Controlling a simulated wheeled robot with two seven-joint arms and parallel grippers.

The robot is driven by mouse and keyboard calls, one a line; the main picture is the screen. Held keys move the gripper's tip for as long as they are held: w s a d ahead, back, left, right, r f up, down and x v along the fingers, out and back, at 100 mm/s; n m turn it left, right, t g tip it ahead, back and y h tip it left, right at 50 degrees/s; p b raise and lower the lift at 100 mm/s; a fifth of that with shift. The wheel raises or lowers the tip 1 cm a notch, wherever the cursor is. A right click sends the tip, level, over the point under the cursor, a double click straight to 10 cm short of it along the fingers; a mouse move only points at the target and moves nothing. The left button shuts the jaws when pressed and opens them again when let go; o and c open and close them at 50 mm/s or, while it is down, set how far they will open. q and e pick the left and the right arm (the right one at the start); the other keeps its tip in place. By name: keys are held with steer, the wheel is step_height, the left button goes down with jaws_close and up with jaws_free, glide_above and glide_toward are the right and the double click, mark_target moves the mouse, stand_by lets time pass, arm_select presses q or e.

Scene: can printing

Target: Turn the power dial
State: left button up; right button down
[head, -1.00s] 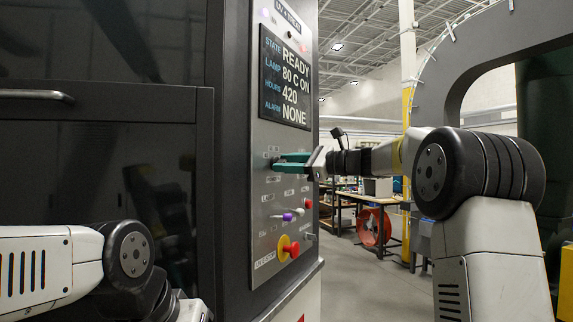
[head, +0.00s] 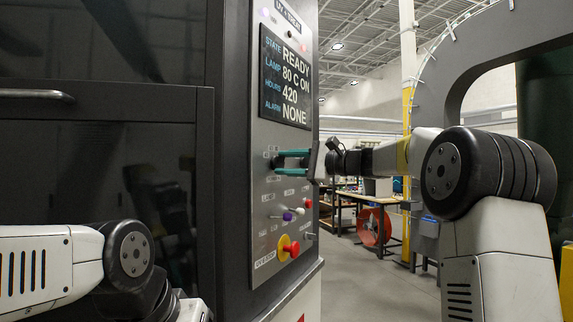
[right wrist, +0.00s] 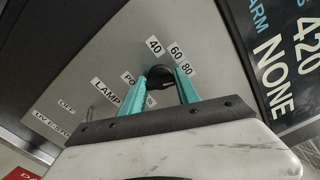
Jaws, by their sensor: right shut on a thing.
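The power dial is a small dark knob on the grey control panel (head: 265,215), with labels 40, 60 and 80 around it. In the right wrist view the dial (right wrist: 158,71) sits between the two teal fingertips of my right gripper (right wrist: 163,80). In the head view my right gripper (head: 278,162) reaches the panel from the right and is shut on the dial, one finger above the other. Part of the dial and of a label starting "PO" is hidden by the fingers. My left arm shows at lower left, but its gripper is not visible.
The display (head: 286,80) above reads READY, 80 C ON, 420, NONE. Below the dial are small switches, a purple knob (head: 288,216), a red button (head: 308,203) and a red emergency stop on yellow (head: 288,247).

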steer(key=shift+n, duration=0.3)
steer(key=c, duration=0.9)
jaws_free()
steer(key=shift+d, duration=0.1)
steer(key=v, duration=0.7)
steer(key=shift+s+d, duration=0.15)
steer(key=shift+d, duration=0.2)
